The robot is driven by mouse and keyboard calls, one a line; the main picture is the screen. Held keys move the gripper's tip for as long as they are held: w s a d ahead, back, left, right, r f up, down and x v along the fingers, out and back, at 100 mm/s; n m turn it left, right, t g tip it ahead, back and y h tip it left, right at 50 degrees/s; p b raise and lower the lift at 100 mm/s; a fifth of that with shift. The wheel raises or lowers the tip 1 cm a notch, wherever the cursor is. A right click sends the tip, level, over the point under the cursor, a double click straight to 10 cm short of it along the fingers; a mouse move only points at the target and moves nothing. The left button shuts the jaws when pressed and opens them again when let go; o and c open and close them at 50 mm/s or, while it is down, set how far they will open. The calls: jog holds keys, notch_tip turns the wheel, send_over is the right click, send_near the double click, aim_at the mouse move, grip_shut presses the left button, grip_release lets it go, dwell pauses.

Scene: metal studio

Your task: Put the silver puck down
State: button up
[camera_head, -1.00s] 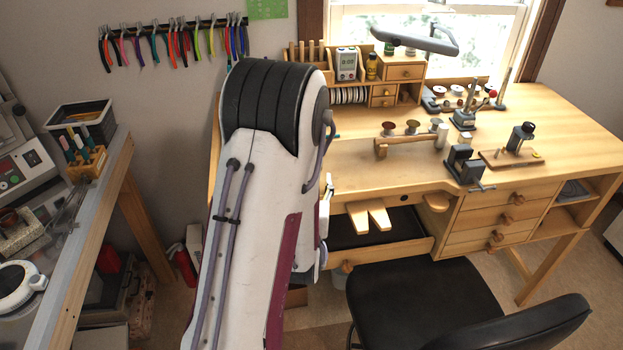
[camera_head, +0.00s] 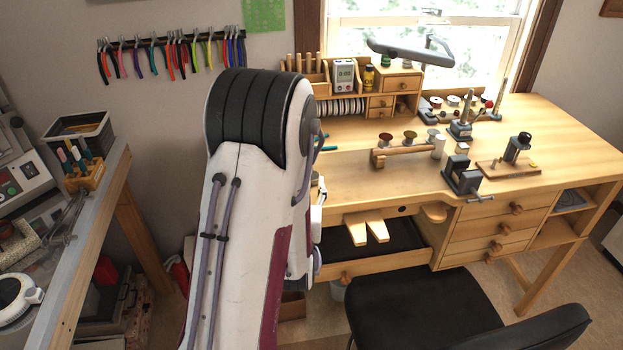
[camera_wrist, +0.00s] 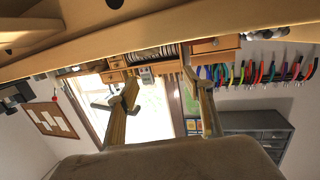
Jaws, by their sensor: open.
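I cannot make out the silver puck for certain in either view. Small silvery metal pieces stand on the wooden workbench (camera_head: 370,184) in the head view, among them a small block (camera_head: 462,148), but I cannot tell whether any is the puck. In the wrist view, which looks upside down, the two fingers of my gripper (camera_wrist: 160,85) are spread apart, with nothing visible held between them. In the head view my raised arm hides the gripper.
A wooden bar with spools (camera_head: 400,154), a dark vise (camera_head: 462,176) and a tool board (camera_head: 508,166) occupy the bench. A small organizer (camera_head: 402,84) stands at the back. A black chair (camera_head: 425,305) is in front. Pliers (camera_head: 170,58) hang on the wall.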

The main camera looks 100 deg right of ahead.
jog(key=r, duration=0.1)
jog(key=d+r+g+y, duration=0.1)
jog(key=r, duration=0.1)
jog(key=r+m+y, duration=0.1)
jog(key=shift+d+r, duration=0.25)
jog(key=shift+d, duration=0.15)
jog(key=f, duration=0.1)
jog(key=f+y, duration=0.1)
jog(key=a+f+m+y, duration=0.1)
jog(key=shift+s+a, duration=0.1)
jog(key=shift+s, duration=0.2)
jog(key=shift+a+f, duration=0.2)
jog(key=shift+f, duration=0.35)
jog(key=shift+d, duration=0.1)
jog(key=shift+x, duration=1.2)
